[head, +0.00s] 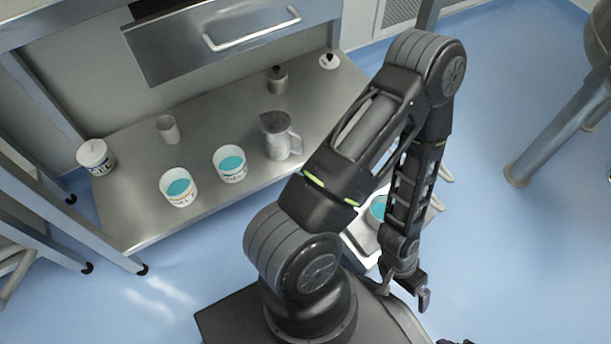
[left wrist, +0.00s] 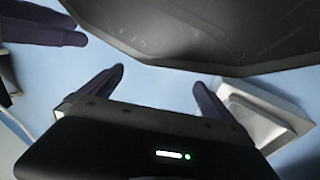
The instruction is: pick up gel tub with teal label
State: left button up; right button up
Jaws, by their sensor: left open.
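Two open white tubs with teal contents stand on the steel shelf (head: 130,212): a left tub (head: 180,190) and a right tub (head: 229,166). Another container with teal contents (head: 378,208) is partly hidden behind my left arm. Label colours are too small to tell for sure. My left gripper (head: 422,296) hangs low at the right, away from the shelf tubs. In the left wrist view its fingers (left wrist: 158,78) are apart with nothing between them. Dark finger-like parts at that view's upper left may be my right gripper.
A metal jug (head: 279,136), a small beige cup (head: 168,129) and a small grey pot (head: 277,79) also stand on the shelf. A steel drawer front (head: 230,35) overhangs its back. Blue floor is open at the right, around a metal leg (head: 550,135).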

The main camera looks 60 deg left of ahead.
aim_at(230, 162)
jog(key=u, duration=2.8)
jog(key=z, duration=1.55)
jog(key=u, duration=1.55)
jog(key=z, duration=0.1)
